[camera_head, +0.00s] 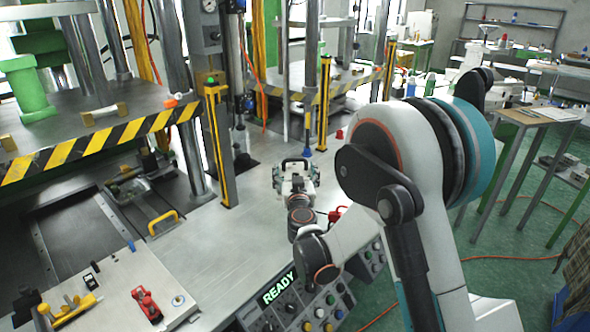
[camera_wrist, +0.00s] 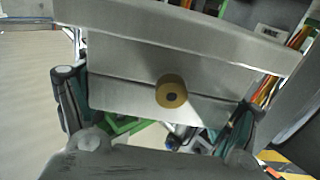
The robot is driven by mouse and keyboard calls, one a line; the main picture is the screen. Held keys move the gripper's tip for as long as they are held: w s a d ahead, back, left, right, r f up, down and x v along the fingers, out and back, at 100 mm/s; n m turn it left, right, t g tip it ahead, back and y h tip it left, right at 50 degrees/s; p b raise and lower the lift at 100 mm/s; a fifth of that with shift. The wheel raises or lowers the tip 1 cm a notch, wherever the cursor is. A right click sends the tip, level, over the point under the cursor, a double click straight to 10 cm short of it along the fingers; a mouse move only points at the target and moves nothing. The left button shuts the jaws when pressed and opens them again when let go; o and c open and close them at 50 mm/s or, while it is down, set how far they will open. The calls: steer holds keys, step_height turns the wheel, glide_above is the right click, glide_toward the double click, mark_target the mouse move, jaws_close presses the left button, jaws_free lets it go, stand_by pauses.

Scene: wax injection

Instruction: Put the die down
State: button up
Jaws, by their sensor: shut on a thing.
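The die is a grey metal block. It shows in the wrist view (camera_wrist: 130,58) as stepped metal faces with a round brass bushing (camera_wrist: 171,92) in the middle. In the head view the die (camera_head: 293,180) is small, with a black handle on top, over the grey bench. My gripper (camera_wrist: 158,118) has a finger on each side of the die and is shut on it. In the head view my gripper (camera_head: 297,192) is at the far end of my arm and partly hides the die. I cannot tell whether the die touches the bench.
A press with a yellow-black striped edge (camera_head: 100,140) stands at left, with yellow posts (camera_head: 218,145) behind. A control panel (camera_head: 320,300) reading READY is at the front. A red clamp (camera_head: 147,304) lies on a plate at lower left. The bench (camera_head: 215,240) left of the die is clear.

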steer(key=shift+f+b, duration=0.3)
steer(key=shift+b, duration=0.1)
steer(key=shift+f, duration=0.3)
steer(key=o, duration=1.9)
steer(key=shift+o, duration=0.2)
steer(key=shift+r, duration=0.1)
